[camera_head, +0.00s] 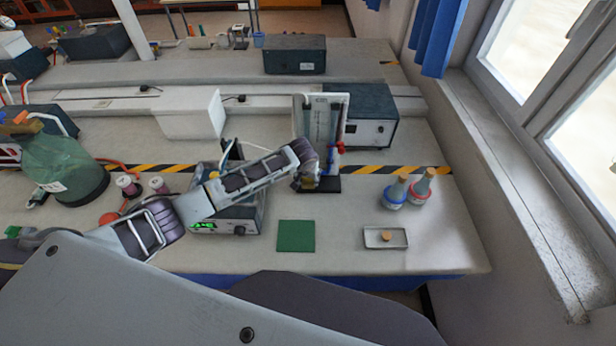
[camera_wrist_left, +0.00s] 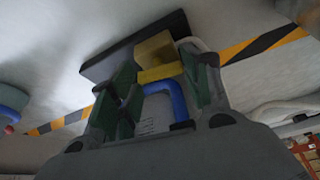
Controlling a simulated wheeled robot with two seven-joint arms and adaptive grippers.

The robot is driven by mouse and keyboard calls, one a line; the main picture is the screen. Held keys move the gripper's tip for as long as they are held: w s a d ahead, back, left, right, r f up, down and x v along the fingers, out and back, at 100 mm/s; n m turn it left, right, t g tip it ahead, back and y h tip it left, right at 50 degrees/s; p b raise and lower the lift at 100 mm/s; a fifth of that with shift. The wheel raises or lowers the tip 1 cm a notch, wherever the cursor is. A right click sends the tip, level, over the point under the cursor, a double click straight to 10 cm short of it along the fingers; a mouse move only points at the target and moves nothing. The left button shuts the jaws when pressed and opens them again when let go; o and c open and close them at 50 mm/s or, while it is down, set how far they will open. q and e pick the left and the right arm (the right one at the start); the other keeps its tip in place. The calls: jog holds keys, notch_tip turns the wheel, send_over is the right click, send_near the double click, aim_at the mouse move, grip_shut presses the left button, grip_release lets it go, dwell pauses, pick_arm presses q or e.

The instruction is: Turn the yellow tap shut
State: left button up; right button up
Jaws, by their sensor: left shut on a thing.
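The yellow tap shows in the left wrist view (camera_wrist_left: 155,52) as a blocky yellow piece between the green-padded fingers, above a blue bent tube (camera_wrist_left: 172,97). In the head view only a small yellow patch (camera_head: 309,183) shows low at the front of an upright white panel (camera_head: 322,112) with a dark base (camera_head: 328,185). My left gripper (camera_head: 307,172) is at the panel's foot and covers most of the tap. In the left wrist view my left gripper (camera_wrist_left: 162,78) is shut on the yellow tap. The tap's exact angle is hard to tell. My right gripper is out of view.
A grey box (camera_head: 370,115) stands behind the panel, and an instrument with a green display (camera_head: 222,222) sits under my left arm. Two stoppered flasks (camera_head: 406,190), a small tray (camera_head: 372,241) and a green mat (camera_head: 296,236) lie to the front and right.

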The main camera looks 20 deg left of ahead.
pick_arm(q)
jog(key=shift+m, duration=0.4)
jog(key=o, duration=1)
jog(key=shift+a+v, duration=0.2)
jog(key=shift+v, duration=5.75)
